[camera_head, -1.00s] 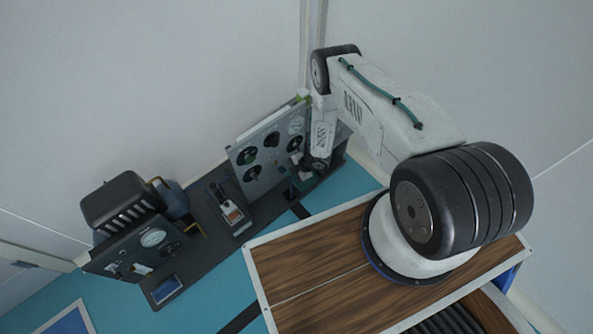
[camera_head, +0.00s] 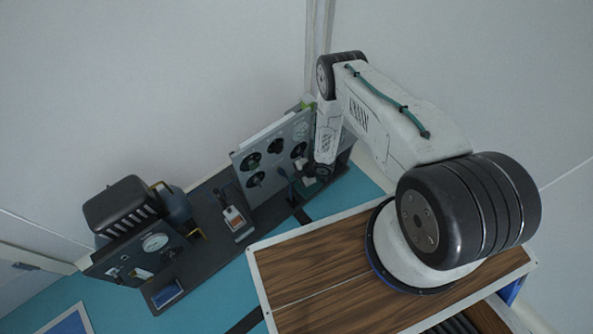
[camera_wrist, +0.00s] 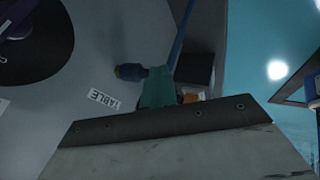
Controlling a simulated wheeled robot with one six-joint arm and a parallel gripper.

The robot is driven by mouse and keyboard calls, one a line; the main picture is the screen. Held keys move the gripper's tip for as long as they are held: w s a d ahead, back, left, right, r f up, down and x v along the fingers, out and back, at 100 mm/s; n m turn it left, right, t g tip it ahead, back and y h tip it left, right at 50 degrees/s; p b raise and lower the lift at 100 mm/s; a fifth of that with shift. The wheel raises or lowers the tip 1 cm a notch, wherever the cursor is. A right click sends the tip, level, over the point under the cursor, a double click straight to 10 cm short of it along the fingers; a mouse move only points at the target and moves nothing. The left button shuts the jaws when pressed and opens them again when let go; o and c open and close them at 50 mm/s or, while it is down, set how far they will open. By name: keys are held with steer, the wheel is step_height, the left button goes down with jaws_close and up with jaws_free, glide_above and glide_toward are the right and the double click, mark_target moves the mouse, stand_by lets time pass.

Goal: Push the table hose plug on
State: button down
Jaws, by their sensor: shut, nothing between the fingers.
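The table hose plug appears to be the small dark blue piece with a yellowish end (camera_wrist: 130,72) in the wrist view. It is on the grey panel, just above the white TABLE label (camera_wrist: 104,99). My gripper (camera_wrist: 158,86), with green fingers, is shut and empty immediately right of the blue piece. Its tip overlaps or meets the blue piece's right end; I cannot tell whether they touch. In the head view my gripper (camera_head: 312,180) is low by the right end of the upright grey panel (camera_head: 272,158). The plug cannot be made out there.
A large black round dial (camera_wrist: 40,45) is left of the label. A blue rod (camera_wrist: 183,30) and a black block (camera_wrist: 195,65) are close right of my gripper. In the head view, a tool stand (camera_head: 234,218) and a second instrument panel (camera_head: 140,252) stand further left on the dark base.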

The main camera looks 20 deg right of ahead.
steer(key=d+v, duration=0.1)
steer(key=v, duration=1)
steer(key=shift+d+f, duration=0.25)
steer(key=shift+f, duration=0.05)
